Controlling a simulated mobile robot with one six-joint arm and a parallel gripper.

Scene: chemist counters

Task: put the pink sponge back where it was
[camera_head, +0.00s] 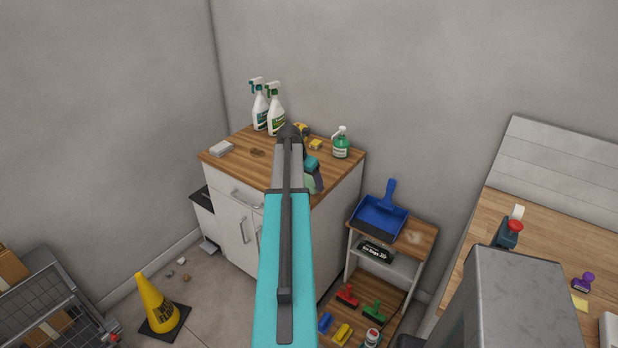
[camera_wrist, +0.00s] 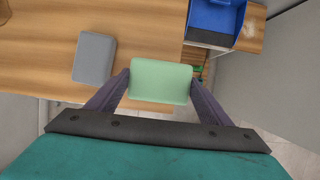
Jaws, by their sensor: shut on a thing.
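My gripper (camera_wrist: 158,86) is shut on a pale green sponge-like block (camera_wrist: 160,82), with one finger at each side of it. The block is held over the front edge of the wooden counter top (camera_wrist: 50,40); its height above the wood is hard to tell. In the head view my arm covers most of the gripper, and a bit of the pale green block (camera_head: 310,184) shows beside it. I see no pink sponge in either view. A grey block (camera_wrist: 94,57) lies on the counter, left of the held block.
Spray bottles (camera_head: 276,110) stand at the counter's back, and a green bottle (camera_head: 341,144) at its right. A pale block (camera_head: 221,149) lies at the left. A blue dustpan (camera_head: 380,215) lies on the low shelf. A yellow cone (camera_head: 157,305) stands on the floor.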

